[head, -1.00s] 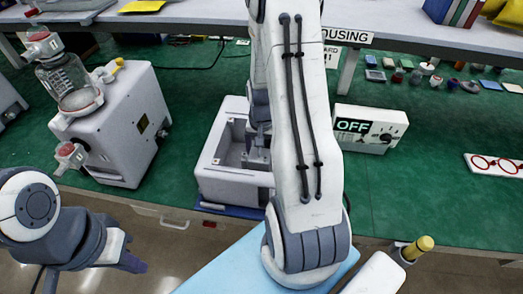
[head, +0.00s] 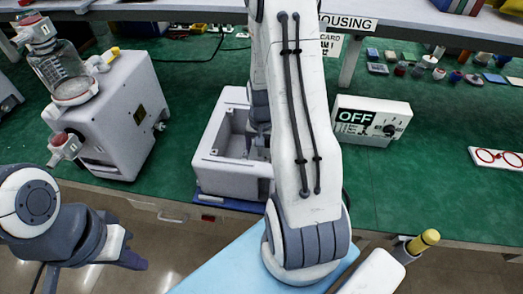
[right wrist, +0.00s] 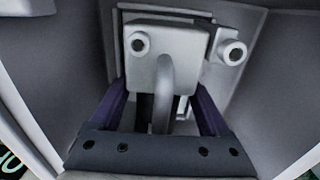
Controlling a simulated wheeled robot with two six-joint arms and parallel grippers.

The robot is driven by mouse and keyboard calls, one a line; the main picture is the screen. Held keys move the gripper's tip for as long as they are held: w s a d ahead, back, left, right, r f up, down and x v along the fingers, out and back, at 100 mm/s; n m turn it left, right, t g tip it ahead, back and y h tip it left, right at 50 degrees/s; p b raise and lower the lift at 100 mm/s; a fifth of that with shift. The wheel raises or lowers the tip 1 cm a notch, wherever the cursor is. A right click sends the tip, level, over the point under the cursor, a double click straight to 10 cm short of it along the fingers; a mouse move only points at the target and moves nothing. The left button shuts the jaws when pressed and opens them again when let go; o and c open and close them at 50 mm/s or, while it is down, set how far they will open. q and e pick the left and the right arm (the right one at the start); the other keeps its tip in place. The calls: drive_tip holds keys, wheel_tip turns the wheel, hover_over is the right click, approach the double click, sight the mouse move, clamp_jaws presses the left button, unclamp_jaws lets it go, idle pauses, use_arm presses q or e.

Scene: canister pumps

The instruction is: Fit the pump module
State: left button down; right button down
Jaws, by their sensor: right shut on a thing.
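The open light-grey housing (head: 228,179) stands on the green bench in the middle of the head view, its hollow facing up. My right arm reaches down in front of it and hides its right part. My right gripper (right wrist: 158,115) is shut on the grey pump module (right wrist: 190,42), with a finger on either side of it in the right wrist view. The module has a curved pipe and two round ports, and sits between grey walls. Whether it is seated cannot be seen. My left gripper (head: 128,258) hangs empty in front of the bench at lower left; its finger gap is unclear.
A grey pump unit with a glass canister (head: 65,77) stands at the left of the bench. A white switch box reading OFF (head: 372,122) is right of the housing. A red-marked white plate (head: 497,160) lies at far right. Small parts lie at the back right.

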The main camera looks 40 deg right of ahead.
drive_tip(key=shift+f, duration=0.2)
idle(0.6)
unclamp_jaws()
wheel_tip(320, 180, up, 10)
drive_tip(key=shift+r+b, duration=0.25)
drive_tip(key=shift+b, duration=0.15)
idle(0.4)
